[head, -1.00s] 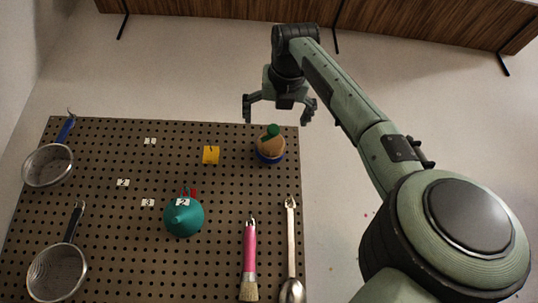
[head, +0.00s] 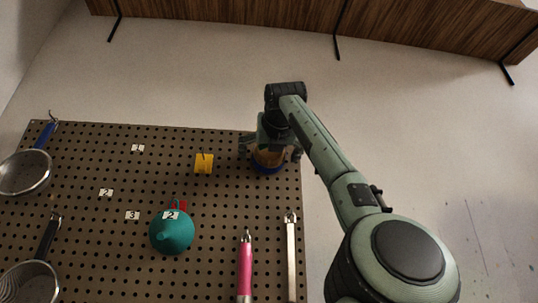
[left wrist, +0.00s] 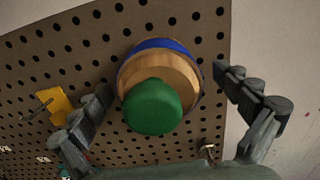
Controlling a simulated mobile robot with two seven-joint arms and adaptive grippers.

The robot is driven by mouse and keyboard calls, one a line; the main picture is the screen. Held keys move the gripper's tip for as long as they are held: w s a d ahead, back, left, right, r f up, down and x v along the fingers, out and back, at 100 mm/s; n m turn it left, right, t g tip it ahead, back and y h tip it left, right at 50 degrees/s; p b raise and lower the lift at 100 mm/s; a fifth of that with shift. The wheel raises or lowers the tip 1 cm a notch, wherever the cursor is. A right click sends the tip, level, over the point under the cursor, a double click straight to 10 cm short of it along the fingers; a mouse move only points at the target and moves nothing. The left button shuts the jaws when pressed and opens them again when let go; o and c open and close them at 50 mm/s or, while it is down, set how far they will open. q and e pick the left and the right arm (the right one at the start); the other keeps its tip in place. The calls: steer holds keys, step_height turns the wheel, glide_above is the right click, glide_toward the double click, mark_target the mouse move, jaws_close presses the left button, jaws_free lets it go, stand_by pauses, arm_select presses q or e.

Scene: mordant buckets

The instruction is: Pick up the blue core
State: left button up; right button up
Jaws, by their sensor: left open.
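A round item hangs at the upper right of the pegboard, with a blue part (head: 268,170) against the board, a tan wooden middle and a green knob. The left wrist view shows the blue part (left wrist: 155,44), the wooden disc (left wrist: 175,74) and the green knob (left wrist: 152,107) facing me. My left gripper (head: 270,153) is over this item in the head view and hides its knob. In the left wrist view, the left gripper's (left wrist: 162,82) fingers are spread on both sides of the item, with gaps visible. My right gripper is not in view.
The pegboard (head: 100,225) also holds a yellow hook (head: 204,163), a teal funnel (head: 172,233), a pink-handled tool (head: 245,265), a metal-handled tool (head: 291,255) and two strainers at the left (head: 25,172). Bare wall lies right of the board.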

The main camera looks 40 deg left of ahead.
arm_select(q)
steer(key=shift+w+a, duration=0.1)
steer(key=shift+a, duration=0.1)
steer(key=shift+c, duration=0.6)
steer(key=c, duration=0.9)
steer(key=shift+o, duration=0.2)
steer(key=shift+w+d+r, duration=0.1)
steer(key=shift+r, duration=0.05)
